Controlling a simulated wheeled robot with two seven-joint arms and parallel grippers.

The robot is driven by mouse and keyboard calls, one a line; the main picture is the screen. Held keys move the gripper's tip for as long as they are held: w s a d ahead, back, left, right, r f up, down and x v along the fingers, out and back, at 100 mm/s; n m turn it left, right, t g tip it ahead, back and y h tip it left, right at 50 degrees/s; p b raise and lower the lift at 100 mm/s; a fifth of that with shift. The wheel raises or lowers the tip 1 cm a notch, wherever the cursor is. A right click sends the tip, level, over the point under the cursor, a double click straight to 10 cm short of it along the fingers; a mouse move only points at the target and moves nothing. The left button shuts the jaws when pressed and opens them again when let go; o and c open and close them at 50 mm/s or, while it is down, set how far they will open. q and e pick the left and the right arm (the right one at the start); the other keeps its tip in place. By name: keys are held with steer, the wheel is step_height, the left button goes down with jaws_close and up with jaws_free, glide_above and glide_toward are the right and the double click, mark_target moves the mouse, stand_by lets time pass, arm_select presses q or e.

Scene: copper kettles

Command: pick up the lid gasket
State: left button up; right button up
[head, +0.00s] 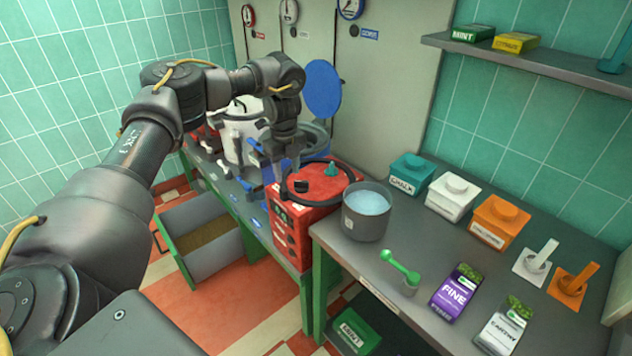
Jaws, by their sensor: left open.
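A black knob and a small teal piece (331,169) sit inside the ring. My left gripper (283,172) points down at the ring's far left side, open, with nothing seen between its fingers. Its fingertips are small and partly lost against blue and dark parts behind. I cannot tell whether they touch the ring. My right gripper is not in view.
A grey pot (366,222) of pale blue liquid stands close right of the red unit. Teal (411,175), white and orange boxes, a green scoop (400,268) and packets fill the right bench. An open drawer (205,240) juts out below left. A blue round lid (322,89) stands raised behind.

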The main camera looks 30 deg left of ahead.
mark_target(289, 199)
arm_select(q)
steer(key=f, duration=0.2)
steer(key=shift+a+f, duration=0.3)
steer(key=shift+f, duration=0.1)
steer(key=shift+w+f, duration=0.1)
steer(key=shift+f, duration=0.3)
steer(key=shift+d+p, duration=0.15)
steer(key=shift+p, duration=0.15)
steer(key=shift+f+p, duration=0.3)
steer(key=shift+p, duration=0.05)
step_height(289, 199, down, 4)
steer(key=shift+r+p, duration=0.15)
steer(key=shift+p, duration=0.55)
steer(key=shift+f, duration=0.4)
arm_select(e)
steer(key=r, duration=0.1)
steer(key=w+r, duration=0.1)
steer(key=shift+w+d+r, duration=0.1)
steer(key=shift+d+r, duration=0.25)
arm_select(q)
steer(key=c, duration=0.8)
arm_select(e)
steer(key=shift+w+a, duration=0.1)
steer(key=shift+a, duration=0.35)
